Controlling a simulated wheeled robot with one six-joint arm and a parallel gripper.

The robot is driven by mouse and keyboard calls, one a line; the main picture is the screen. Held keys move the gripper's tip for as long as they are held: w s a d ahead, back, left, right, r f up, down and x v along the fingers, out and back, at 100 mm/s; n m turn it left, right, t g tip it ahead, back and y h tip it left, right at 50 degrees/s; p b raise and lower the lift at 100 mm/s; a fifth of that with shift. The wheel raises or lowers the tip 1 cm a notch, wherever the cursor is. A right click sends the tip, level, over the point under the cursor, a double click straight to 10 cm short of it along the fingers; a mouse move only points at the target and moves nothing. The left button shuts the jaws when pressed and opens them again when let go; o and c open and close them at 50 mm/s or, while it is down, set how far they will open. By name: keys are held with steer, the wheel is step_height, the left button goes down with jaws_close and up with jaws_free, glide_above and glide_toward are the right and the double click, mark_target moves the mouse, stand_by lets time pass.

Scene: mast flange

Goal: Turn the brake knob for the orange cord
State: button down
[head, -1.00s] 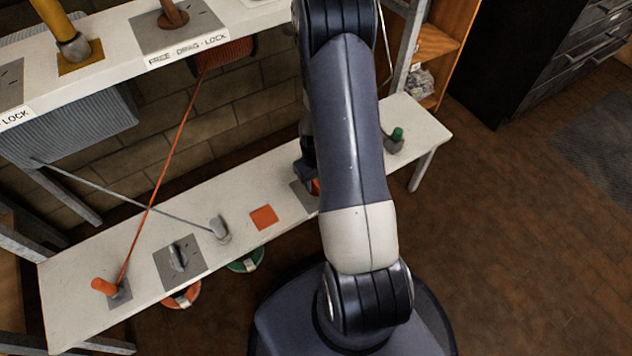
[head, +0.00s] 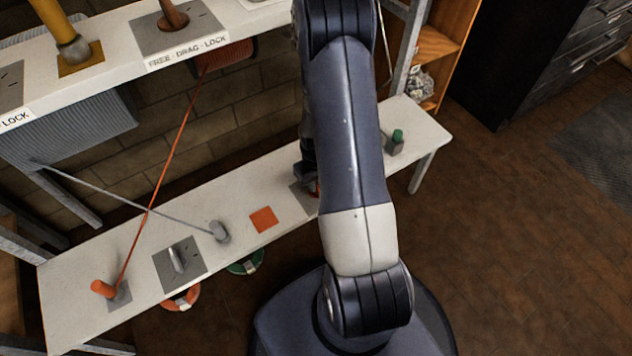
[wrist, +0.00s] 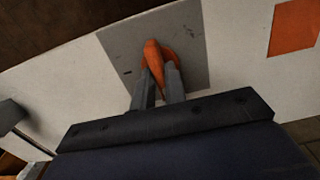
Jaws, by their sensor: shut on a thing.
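In the wrist view, an orange knob (wrist: 153,53) stands on a grey plate (wrist: 117,42) with small dark marks. My gripper (wrist: 158,78) is shut on the orange knob, one finger on each side. In the head view, my arm hides most of this knob and the gripper; part of the grey plate (head: 302,199) shows on the lower white shelf. The orange cord (head: 172,157) runs taut from a reddish spool (head: 228,58) under the upper shelf down to an orange peg (head: 103,289) at the lower shelf's left end.
A second grey plate with a grey knob (head: 177,258) lies left on the lower shelf (head: 75,265). A grey cord (head: 110,192) crosses the orange one and ends at a grey peg (head: 219,232). An orange square (head: 263,219) and a green-topped peg (head: 396,140) are also there.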

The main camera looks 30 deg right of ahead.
steer(key=m, duration=0.4)
steer(key=shift+m, duration=0.4)
steer(key=m+b, duration=0.1)
steer(key=m, duration=0.3)
steer(key=shift+m, duration=0.3)
steer(key=m, duration=0.4)
steer(key=shift+m, duration=2.3)
steer(key=c, duration=1.4)
jaws_free()
steer(key=shift+c, duration=0.2)
